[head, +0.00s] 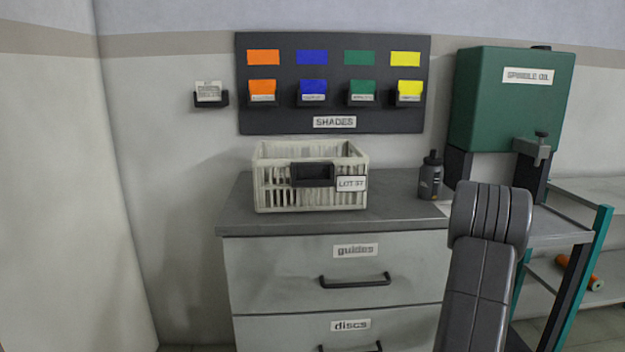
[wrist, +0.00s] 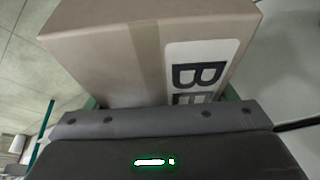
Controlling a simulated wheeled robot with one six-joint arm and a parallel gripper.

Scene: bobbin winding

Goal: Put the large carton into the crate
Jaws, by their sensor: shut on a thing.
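A large brown carton (wrist: 110,60) with a tape strip and a white label, partly readable as "BE", fills the upper middle of the wrist view. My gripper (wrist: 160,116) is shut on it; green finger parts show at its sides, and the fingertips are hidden. The crate (head: 300,201) is cream, slatted, with a dark front handle and a "LOT 37" label. It stands upright on the grey drawer cabinet in the head view. Its inside is mostly hidden by its front wall. The carton and gripper are not in the head view.
The cabinet top (head: 400,216) is clear right of the crate up to a dark bottle (head: 430,180). A shade board (head: 333,122) with card holders hangs behind the crate. A green spindle oil tank (head: 500,110) stands at right, behind my arm.

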